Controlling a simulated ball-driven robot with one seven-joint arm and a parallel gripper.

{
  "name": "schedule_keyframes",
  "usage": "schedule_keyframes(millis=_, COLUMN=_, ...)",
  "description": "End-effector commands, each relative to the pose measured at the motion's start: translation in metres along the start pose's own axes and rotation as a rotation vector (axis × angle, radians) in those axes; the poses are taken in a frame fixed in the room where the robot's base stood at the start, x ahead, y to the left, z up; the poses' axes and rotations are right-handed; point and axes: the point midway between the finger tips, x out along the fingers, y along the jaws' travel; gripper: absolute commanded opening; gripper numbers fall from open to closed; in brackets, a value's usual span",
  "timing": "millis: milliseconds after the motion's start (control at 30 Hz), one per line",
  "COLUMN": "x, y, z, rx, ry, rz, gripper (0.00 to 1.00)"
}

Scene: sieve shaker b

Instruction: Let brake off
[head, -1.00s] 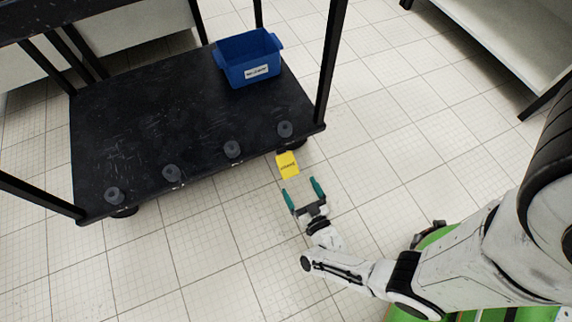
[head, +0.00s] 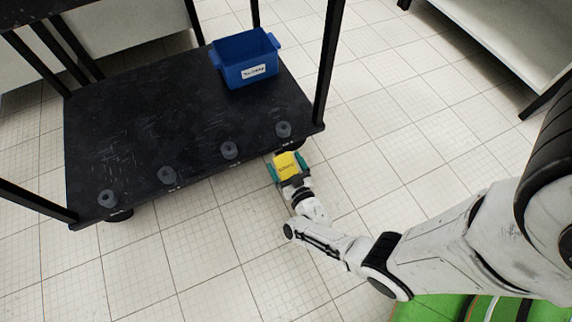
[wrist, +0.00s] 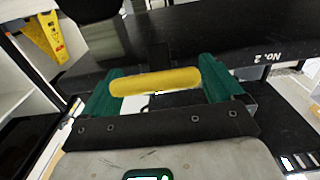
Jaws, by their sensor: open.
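The yellow brake pedal (head: 287,165) with dark lettering sticks out low at the near right corner of the black cart (head: 180,120). In the wrist view the pedal's yellow edge (wrist: 155,82) is a rounded bar lying between my teal fingers. My gripper (head: 287,168) is open, with one finger on each side of the pedal. It also shows in the wrist view (wrist: 160,88). The right finger is very near the pedal's end; whether it touches I cannot tell. The caster behind the pedal is mostly hidden.
A blue bin (head: 246,60) stands on the cart's lower shelf, with several dark round knobs along the near edge. A black post (head: 327,60) rises at the right corner. Another yellow piece (wrist: 42,38) shows in the wrist view. Tiled floor (head: 410,140) to the right is clear.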

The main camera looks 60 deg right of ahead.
Motion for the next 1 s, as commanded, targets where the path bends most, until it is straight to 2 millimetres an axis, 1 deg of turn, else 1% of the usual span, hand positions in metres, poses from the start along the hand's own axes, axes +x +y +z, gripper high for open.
schedule_keyframes(millis=67, x=-0.0001, y=0.0, z=-0.0001, rx=0.0, ry=0.0, rz=0.0, gripper=0.93)
schedule_keyframes(millis=833, x=-0.0005, y=-0.0001, z=0.0, rx=0.0, ry=0.0, rz=0.0, gripper=0.19)
schedule_keyframes(millis=867, x=-0.0005, y=-0.0001, z=0.0, rx=0.0, ry=0.0, rz=0.0, gripper=0.18)
schedule_keyframes(millis=1000, x=-0.0005, y=0.0, z=-0.0016, rx=0.0, ry=-0.006, rz=0.0, gripper=0.17)
